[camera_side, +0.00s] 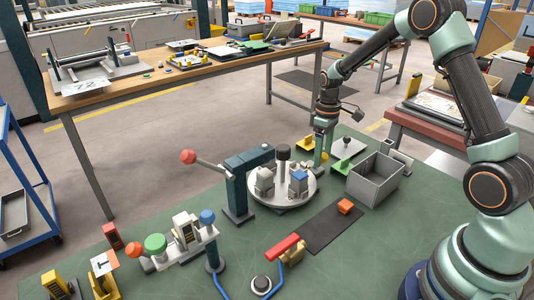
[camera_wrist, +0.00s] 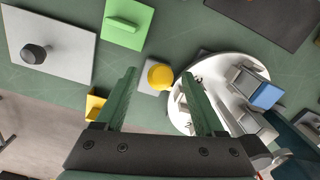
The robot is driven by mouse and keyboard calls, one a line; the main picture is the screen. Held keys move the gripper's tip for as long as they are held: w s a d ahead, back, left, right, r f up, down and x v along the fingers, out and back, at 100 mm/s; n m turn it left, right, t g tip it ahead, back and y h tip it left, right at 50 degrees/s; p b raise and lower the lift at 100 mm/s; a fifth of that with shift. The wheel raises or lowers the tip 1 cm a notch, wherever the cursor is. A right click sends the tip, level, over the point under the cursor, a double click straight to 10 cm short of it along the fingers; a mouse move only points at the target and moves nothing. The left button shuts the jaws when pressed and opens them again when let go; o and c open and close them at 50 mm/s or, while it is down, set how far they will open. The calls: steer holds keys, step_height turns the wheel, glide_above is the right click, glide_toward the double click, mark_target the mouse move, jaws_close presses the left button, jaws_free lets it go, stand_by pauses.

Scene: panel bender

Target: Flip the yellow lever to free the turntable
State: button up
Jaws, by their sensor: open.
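The yellow lever shows from above in the wrist view as a round yellow knob (camera_wrist: 160,76) on a small grey base beside the turntable. In the side view the lever (camera_side: 307,157) stands just right of the turntable, partly hidden by my gripper. The round white turntable (camera_side: 281,195) carries grey fixture blocks and a blue block; its rim shows at the right of the wrist view (camera_wrist: 176,118). My gripper (camera_wrist: 159,73) is open and empty, its green fingers pointing down either side of the knob. I cannot tell whether they touch it. In the side view my gripper (camera_side: 322,160) points down behind the turntable.
A grey bin (camera_side: 377,185) stands right of the turntable. A teal press with a red-knobbed arm (camera_side: 237,190) stands left of it. A dark mat (camera_side: 325,232) with an orange block lies in front. A green block (camera_wrist: 128,22) and grey knobbed plate (camera_wrist: 60,45) lie near my fingers.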

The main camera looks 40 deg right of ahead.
jaws_close()
steer(key=shift+d, duration=0.15)
stand_by(1.2)
